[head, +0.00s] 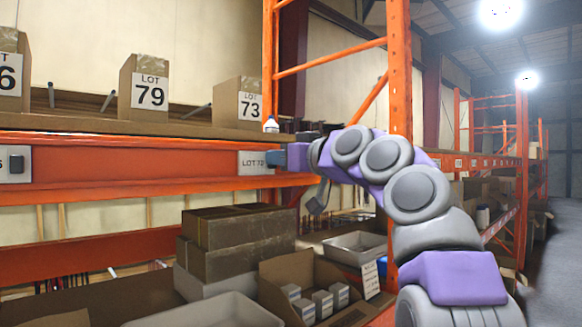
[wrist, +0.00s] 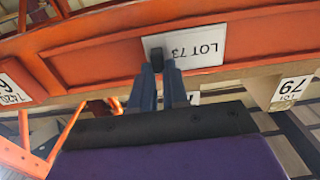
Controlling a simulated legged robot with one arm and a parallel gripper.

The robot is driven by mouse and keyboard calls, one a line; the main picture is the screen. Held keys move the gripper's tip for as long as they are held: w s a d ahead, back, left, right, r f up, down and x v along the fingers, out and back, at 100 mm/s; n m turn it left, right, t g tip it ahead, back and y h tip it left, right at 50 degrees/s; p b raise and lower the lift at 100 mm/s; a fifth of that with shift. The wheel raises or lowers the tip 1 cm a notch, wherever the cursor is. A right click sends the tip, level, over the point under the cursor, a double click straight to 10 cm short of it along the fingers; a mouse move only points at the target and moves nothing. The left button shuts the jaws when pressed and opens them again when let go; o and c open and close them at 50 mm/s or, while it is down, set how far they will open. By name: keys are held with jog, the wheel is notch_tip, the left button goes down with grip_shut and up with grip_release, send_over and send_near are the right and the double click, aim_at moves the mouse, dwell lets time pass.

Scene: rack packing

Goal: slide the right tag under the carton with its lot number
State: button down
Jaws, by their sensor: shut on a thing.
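My gripper (head: 291,157) is shut on the dark knob of a white tag (head: 255,163) and holds it at the orange beam face, below the LOT 73 carton (head: 227,106). The wrist view shows the tag (wrist: 206,46) reading LOT 73, with the blue fingers (wrist: 160,75) at its dark knob. Whether the tag touches the beam is unclear. The LOT 79 carton (head: 132,100) stands further left on the shelf and shows at the right of the wrist view (wrist: 289,90). Another tag (head: 14,170) with a dark knob is on the beam at far left.
The orange beam (head: 130,163) runs under the cartons. An orange upright (head: 399,60) stands behind my arm. Boxes (head: 240,228) and bins fill the lower shelf.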

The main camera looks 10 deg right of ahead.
jog(key=shift+w+d+f, duration=0.1)
jog(key=shift+w+f, duration=0.2)
jog(key=shift+f, duration=0.15)
jog(key=c, duration=1.5)
grip_release()
jog(key=shift+o, duration=0.8)
jog(key=shift+w+d, duration=0.1)
jog(key=shift+w, duration=0.1)
jog(key=shift+o, duration=0.9)
jog(key=shift+d, duration=0.1)
jog(key=shift+o, duration=0.2)
jog(key=shift+s+r, duration=0.1)
jog(key=shift+r, duration=0.05)
jog(key=b+v, duration=0.3)
jog(key=v, duration=1.4)
jog(key=shift+s+d, duration=0.2)
jog(key=shift+s, duration=0.05)
jog(key=shift+r, duration=0.15)
